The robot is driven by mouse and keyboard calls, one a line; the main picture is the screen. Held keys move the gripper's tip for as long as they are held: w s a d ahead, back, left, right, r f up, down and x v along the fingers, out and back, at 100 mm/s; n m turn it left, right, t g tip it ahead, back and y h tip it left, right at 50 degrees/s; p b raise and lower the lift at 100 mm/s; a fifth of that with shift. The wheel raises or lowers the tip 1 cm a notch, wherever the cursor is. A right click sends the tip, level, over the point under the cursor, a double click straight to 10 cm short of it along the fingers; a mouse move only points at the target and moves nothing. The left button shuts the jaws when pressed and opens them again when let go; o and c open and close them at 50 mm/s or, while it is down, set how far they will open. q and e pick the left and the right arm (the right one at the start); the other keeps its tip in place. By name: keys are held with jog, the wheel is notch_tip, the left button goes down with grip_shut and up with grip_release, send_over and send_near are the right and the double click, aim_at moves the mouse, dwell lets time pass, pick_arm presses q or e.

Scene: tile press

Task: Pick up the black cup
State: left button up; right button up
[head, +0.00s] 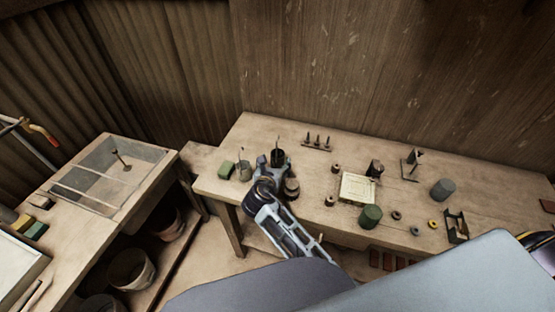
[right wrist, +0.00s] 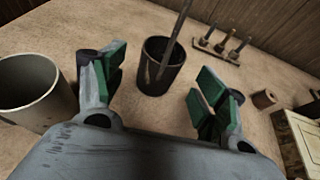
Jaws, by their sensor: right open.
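The black cup (right wrist: 158,78) stands upright on the wooden bench in the right wrist view, with a thin rod standing in it. It also shows in the head view (head: 277,156), just beyond my right gripper (head: 273,165). In the right wrist view my right gripper (right wrist: 160,95) is open, its green-padded fingers spread on the left and right with the cup between and slightly ahead of them. No finger appears to touch the cup. My left gripper is not in view.
A pale grey cup (right wrist: 32,92) stands close to the left finger. A rack with several dark pegs (head: 317,142) sits behind to the right. A cream plate device (head: 357,187) stands further right.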

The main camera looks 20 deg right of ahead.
aim_at(278, 137)
jog(key=shift+x, duration=3.15)
jog(key=shift+s, duration=0.1)
jog(key=shift+c, duration=0.4)
jog(key=c, duration=1.1)
jog(key=shift+r, duration=0.1)
jog(key=shift+r, duration=5)
